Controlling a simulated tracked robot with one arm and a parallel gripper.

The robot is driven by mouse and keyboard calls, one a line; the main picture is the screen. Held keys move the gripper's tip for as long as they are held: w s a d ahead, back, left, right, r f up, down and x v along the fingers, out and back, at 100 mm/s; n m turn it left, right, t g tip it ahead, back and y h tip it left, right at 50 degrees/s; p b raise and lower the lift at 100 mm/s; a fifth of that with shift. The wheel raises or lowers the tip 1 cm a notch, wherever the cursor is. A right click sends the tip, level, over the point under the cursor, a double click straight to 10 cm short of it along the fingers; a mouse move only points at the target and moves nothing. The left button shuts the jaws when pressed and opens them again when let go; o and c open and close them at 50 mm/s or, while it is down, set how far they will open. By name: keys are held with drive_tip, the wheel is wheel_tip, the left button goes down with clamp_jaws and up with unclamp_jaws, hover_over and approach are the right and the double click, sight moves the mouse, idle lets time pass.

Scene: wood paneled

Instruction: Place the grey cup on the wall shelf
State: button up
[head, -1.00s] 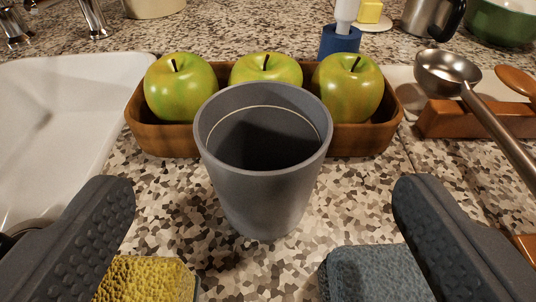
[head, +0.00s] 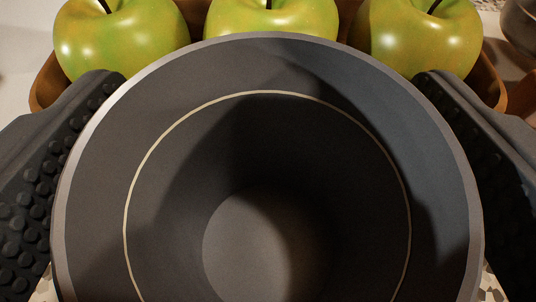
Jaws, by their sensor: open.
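The grey cup (head: 268,65) fills most of the head view, seen from above into its empty inside, with a thin pale ring around the inner wall. It appears upright; its base and outer sides are hidden. My gripper (head: 268,170) is open, with one dark studded finger on the left of the cup and one on the right. The fingers straddle the cup close to its rim; I cannot tell whether either touches it. The wall shelf is not in view.
A brown wooden tray (head: 48,84) with three green apples (head: 272,18) lies just behind the cup. A small patch of speckled counter (head: 490,287) shows at the lower right. A pale surface shows at the far left.

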drive_tip(key=shift+w, duration=0.25)
drive_tip(key=c, duration=1.2)
